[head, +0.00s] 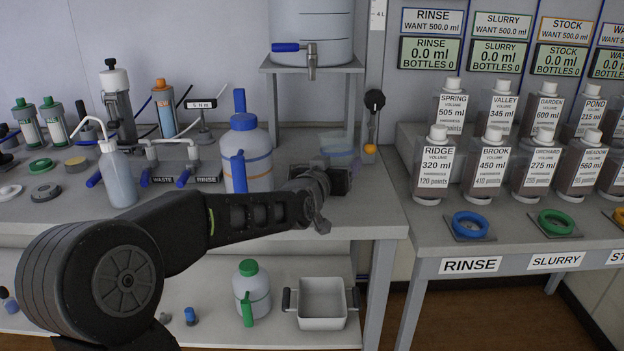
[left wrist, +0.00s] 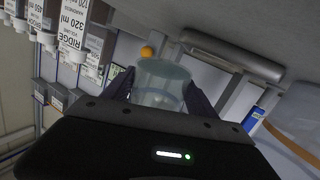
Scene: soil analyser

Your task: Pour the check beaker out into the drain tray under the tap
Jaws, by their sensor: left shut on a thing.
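A clear, pale blue beaker (head: 338,147) stands out behind my left gripper (head: 338,178), at the right end of the bench, right of and below the tap (head: 311,62). The left gripper is shut on the beaker. In the left wrist view the beaker (left wrist: 160,85) sits between the two dark fingers (left wrist: 158,95). It looks roughly upright in the head view; its contents are hard to make out. I cannot clearly see a drain tray directly under the tap; my wrist and the beaker cover part of that spot. My right gripper is not in view.
The tap's tank (head: 312,25) stands on a grey stand (head: 275,68). A blue-capped jug (head: 246,155) is close left of my gripper. A black-knobbed post (head: 373,115) is to its right. A white tub (head: 322,300) with black handles sits on the lower shelf.

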